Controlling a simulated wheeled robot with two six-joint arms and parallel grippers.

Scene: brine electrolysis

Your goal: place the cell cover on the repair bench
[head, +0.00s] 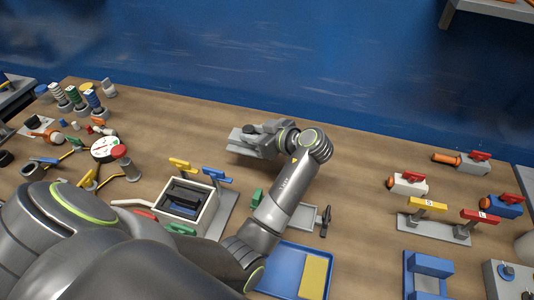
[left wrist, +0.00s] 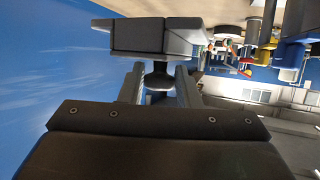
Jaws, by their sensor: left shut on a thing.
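My left gripper (head: 268,130) is at the back middle of the table, its arm reaching in from the lower left. In the left wrist view the gripper's two fingers (left wrist: 159,85) are shut on the knob of a dark grey slab, the cell cover (left wrist: 150,36). In the head view grey flat shapes (head: 248,142) show at the gripper; I cannot tell where the cover ends and any stand under it begins, or whether they touch. The open cell box (head: 212,207), pale-rimmed with a dark inside, stands in front and to the left. My right gripper is not in view.
Yellow (head: 181,165), blue (head: 217,174) and green (head: 180,230) clamps surround the box. A blue tray (head: 280,268) lies in front. A stand with yellow and red handles (head: 433,229) is at right. Tools and a round gauge (head: 104,148) crowd the left. The table's back right is clear.

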